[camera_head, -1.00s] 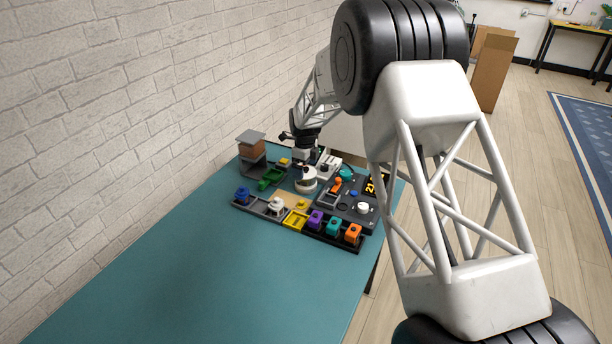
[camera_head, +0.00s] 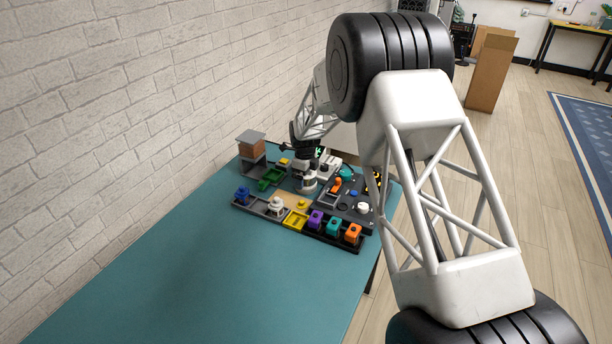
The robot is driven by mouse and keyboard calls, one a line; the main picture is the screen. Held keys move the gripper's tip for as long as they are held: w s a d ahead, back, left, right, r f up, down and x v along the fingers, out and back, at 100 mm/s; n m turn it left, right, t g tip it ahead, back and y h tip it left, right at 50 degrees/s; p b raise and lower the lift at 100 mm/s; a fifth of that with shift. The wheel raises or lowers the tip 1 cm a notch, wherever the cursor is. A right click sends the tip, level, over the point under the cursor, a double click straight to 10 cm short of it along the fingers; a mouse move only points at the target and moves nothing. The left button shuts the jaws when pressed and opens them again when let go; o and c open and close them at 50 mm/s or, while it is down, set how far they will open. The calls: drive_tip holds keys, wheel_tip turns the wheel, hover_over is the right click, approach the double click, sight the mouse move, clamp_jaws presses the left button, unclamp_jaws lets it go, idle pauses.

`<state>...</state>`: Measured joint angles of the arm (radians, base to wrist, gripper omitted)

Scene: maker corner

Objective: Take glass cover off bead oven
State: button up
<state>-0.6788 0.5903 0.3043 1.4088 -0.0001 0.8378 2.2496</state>
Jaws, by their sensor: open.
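My gripper (camera_head: 309,178) is at the far part of the teal table, low among the small devices. Its jaws are open and point down. It is over the spot of a small round white device with a dark top, which I take to be the bead oven. The gripper and wrist now hide most of this device. A separate glass cover cannot be made out at this size, and I cannot tell whether the jaws touch anything.
The near table is clear. A brick wall borders the left.

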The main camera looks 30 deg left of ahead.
drive_tip(key=c, duration=0.8)
drive_tip(key=shift+r, duration=5)
